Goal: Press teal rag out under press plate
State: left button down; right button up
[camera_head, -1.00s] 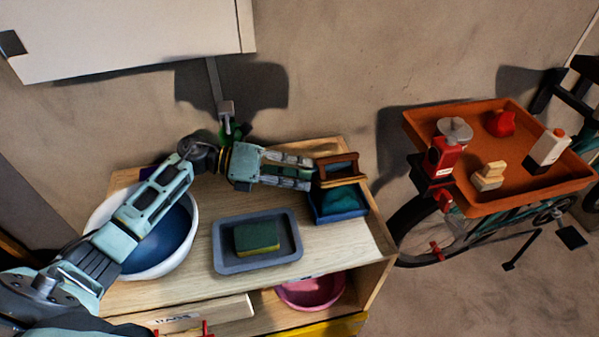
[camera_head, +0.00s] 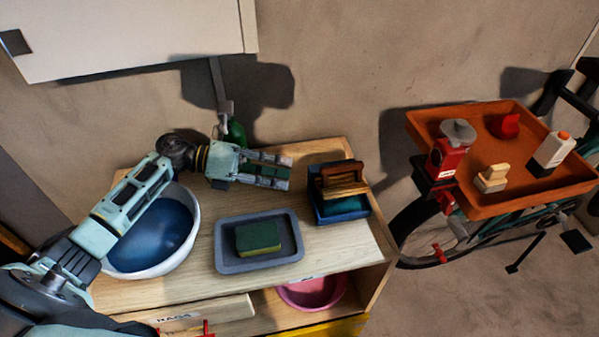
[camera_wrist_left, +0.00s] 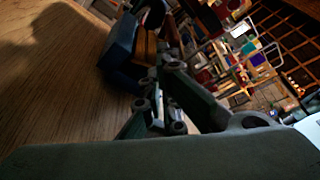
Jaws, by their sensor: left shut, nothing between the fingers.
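The wooden press plate (camera_head: 349,190) with its brown handle lies over the blue tray (camera_head: 346,217) at the right of the wooden top. A teal strip of the rag (camera_head: 334,207) shows below the plate's front edge; the plate hides the rest. My left gripper (camera_head: 288,172) is shut and empty, to the left of the plate and apart from it. In the left wrist view, the blue tray (camera_wrist_left: 119,40) and the wooden plate (camera_wrist_left: 146,46) appear beyond my fingers. My right gripper is not in view.
A grey tray (camera_head: 225,265) with a green and yellow sponge (camera_head: 258,237) stands in the middle. A white bowl (camera_head: 108,268) with blue contents is at the left, under my left arm. A green bottle (camera_head: 237,133) stands behind my gripper. An orange tray (camera_head: 480,209) with several items is farther right.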

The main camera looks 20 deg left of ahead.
pick_arm(q)
jog(key=f+v, duration=0.1)
jog(key=v, duration=0.6)
jog(key=shift+s+a+f, duration=0.2)
jog(key=shift+a, duration=0.2)
